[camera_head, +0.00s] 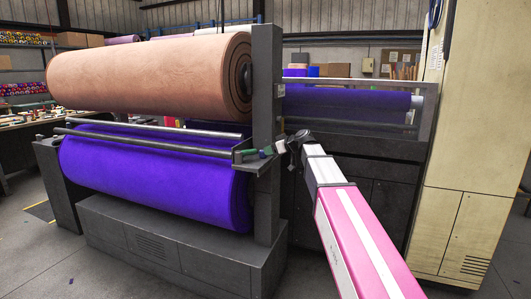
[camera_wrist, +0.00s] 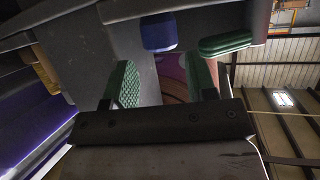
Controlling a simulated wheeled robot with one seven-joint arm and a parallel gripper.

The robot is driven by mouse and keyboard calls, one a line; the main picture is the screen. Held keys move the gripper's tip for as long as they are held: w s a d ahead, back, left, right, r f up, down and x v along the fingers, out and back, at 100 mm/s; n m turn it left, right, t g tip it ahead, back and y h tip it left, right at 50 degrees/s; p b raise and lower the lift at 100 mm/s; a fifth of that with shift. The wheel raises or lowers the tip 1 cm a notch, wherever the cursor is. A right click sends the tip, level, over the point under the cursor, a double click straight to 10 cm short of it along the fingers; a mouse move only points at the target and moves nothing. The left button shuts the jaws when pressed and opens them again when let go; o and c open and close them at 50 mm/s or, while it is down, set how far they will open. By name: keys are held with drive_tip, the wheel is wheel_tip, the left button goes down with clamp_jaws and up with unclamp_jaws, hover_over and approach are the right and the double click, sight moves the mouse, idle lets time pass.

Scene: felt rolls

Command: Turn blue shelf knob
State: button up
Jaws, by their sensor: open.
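The blue shelf knob (camera_wrist: 158,32) is a rounded blue block on a dark grey surface near the top of the wrist view. A green knob-like block (camera_wrist: 225,43) sits to its right. My gripper (camera_wrist: 161,82) is open, its two green-padded fingers apart with nothing between them. The blue knob lies beyond the fingertips, roughly in line with the gap, and looks clear of both pads. In the head view my gripper (camera_head: 275,149) is at the small grey shelf (camera_head: 257,165) on the machine's post; the knob is too small there to tell contact.
A large tan felt roll (camera_head: 150,75) hangs above a purple roll (camera_head: 150,175) left of the post (camera_head: 266,90). Metal bars run in front of them. Another purple roll (camera_head: 350,100) lies behind my arm. A cream cabinet (camera_head: 470,130) stands at the right. Floor is clear at lower left.

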sight(263, 154)
drive_tip(key=shift+x, duration=2.35)
drive_tip(key=shift+s, duration=0.1)
drive_tip(key=c, duration=0.7)
drive_tip(key=shift+o, duration=0.2)
drive_tip(key=shift+s+m+t+h, duration=0.2)
drive_tip(key=shift+m+t+h, duration=0.7)
drive_tip(key=shift+m+t, duration=0.15)
drive_tip(key=shift+a+m+t+h, duration=0.15)
drive_tip(key=shift+m+t+h, duration=0.9)
drive_tip(key=shift+m+h, duration=1.05)
drive_tip(key=shift+m, duration=0.05)
